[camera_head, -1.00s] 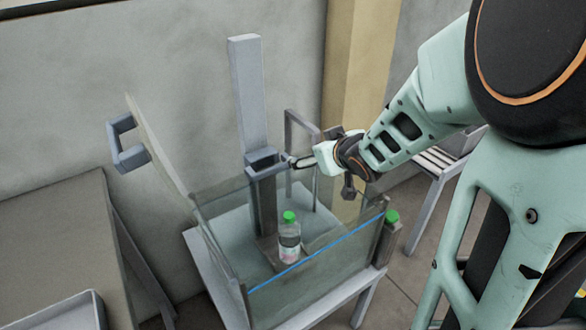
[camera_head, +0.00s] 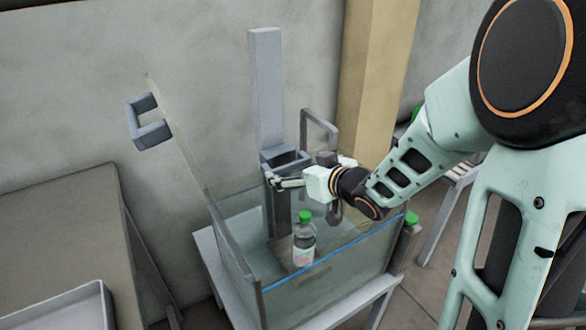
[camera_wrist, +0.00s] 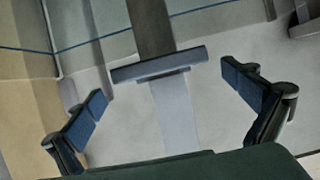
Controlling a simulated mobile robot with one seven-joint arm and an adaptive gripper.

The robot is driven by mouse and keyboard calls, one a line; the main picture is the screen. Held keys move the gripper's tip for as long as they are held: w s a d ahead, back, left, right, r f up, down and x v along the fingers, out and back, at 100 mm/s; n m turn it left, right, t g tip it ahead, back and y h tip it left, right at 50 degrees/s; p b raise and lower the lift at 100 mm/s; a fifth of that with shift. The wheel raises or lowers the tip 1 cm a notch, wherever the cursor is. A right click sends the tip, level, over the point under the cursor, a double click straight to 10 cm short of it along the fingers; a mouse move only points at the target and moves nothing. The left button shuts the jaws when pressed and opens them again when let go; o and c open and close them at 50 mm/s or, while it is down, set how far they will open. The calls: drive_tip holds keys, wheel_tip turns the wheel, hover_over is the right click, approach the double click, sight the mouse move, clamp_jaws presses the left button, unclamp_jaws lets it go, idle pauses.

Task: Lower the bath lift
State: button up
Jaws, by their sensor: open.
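The bath lift is a tall grey column (camera_head: 267,85) with a grey bracket-like handle (camera_head: 287,158) partway up, standing in a clear tank (camera_head: 340,262) marked by a blue line. A bottle with a green cap (camera_head: 304,240) stands low inside the tank, by the column's foot. My gripper (camera_head: 278,183) is at the near side of the handle, just below its top edge. In the wrist view, my gripper (camera_wrist: 165,82) is open, with the handle's bar (camera_wrist: 160,65) between the spread fingers, apparently touching neither. The lift's lower support is partly hidden.
A tilted clear lid with a grey handle (camera_head: 148,122) stands open at the tank's left. A table (camera_head: 60,230) with a tray (camera_head: 65,308) is at left. Another grey frame handle (camera_head: 320,132) rises behind my gripper. A tan pillar (camera_head: 378,100) stands behind.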

drive_tip(key=shift+x, duration=1.1)
drive_tip(key=shift+r, duration=0.1)
drive_tip(key=c, duration=1.4)
drive_tip(key=shift+f, duration=0.35)
drive_tip(key=o, duration=1.4)
drive_tip(key=shift+s+d+r, duration=0.1)
drive_tip(key=v, duration=1.1)
drive_tip(key=shift+s+d, duration=0.25)
drive_tip(key=shift+s, duration=0.05)
